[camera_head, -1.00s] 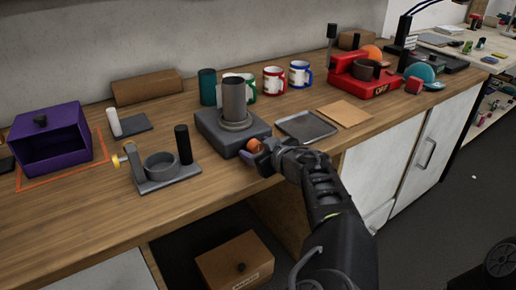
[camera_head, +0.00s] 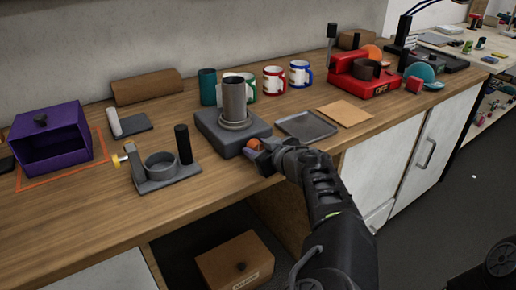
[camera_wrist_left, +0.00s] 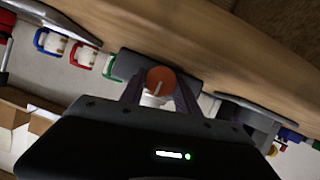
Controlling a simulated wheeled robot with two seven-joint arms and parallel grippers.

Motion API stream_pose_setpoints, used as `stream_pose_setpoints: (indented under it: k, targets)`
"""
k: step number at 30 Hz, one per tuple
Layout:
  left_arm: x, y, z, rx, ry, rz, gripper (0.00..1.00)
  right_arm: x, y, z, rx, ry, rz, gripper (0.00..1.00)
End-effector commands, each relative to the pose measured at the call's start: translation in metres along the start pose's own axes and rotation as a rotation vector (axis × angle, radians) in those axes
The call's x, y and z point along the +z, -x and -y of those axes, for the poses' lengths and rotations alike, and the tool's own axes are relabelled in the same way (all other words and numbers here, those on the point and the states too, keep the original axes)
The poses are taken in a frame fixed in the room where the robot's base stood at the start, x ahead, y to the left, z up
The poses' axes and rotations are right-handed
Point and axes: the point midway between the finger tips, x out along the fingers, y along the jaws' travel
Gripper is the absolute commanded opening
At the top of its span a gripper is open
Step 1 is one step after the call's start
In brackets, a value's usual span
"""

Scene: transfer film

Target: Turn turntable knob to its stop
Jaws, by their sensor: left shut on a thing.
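The turntable is a dark grey block (camera_head: 208,131) near the counter's front edge, with a tall grey cylinder (camera_head: 234,100) upright on its round plate. Its orange-brown knob (camera_head: 254,144) sits on the front face. In the left wrist view the knob (camera_wrist_left: 160,79) faces me, with a pale pointer line on it. My left gripper (camera_head: 260,150) reaches in from the lower right and is shut on the knob, one finger (camera_wrist_left: 133,90) on each side. The knob's sides are partly hidden by the fingers. My right gripper is not in view.
A grey tray (camera_head: 306,126) and a tan board (camera_head: 345,113) lie to the right of the turntable. Several mugs (camera_head: 273,80) stand behind it. A grey ring fixture (camera_head: 168,181) stands to its left, and a purple box (camera_head: 50,140) farther left. An open cubby is below the counter.

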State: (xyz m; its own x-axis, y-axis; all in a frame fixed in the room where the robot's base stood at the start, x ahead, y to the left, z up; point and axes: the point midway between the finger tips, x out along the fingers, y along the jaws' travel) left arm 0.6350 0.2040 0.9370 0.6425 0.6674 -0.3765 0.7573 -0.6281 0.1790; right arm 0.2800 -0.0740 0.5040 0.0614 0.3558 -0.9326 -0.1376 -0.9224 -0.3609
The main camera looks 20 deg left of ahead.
Motion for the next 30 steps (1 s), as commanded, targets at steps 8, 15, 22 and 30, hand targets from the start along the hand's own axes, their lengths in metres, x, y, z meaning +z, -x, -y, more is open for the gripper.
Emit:
stream_pose_setpoints:
  k: [8,15,22,30]
  targets:
    - [-0.0013,-0.0004,-0.0032,-0.116,-0.279,0.000,0.00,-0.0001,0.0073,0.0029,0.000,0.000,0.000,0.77]
    - [0.0005,-0.0001,-0.0038,-0.184,-0.448,0.000,0.00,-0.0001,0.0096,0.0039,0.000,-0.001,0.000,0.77]
    - [0.0007,0.0000,-0.0037,-0.183,-0.445,0.000,0.40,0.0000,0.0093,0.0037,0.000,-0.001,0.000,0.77]
    - [0.0007,-0.0002,-0.0034,-0.183,-0.444,0.000,0.59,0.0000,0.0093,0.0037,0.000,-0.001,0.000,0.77]
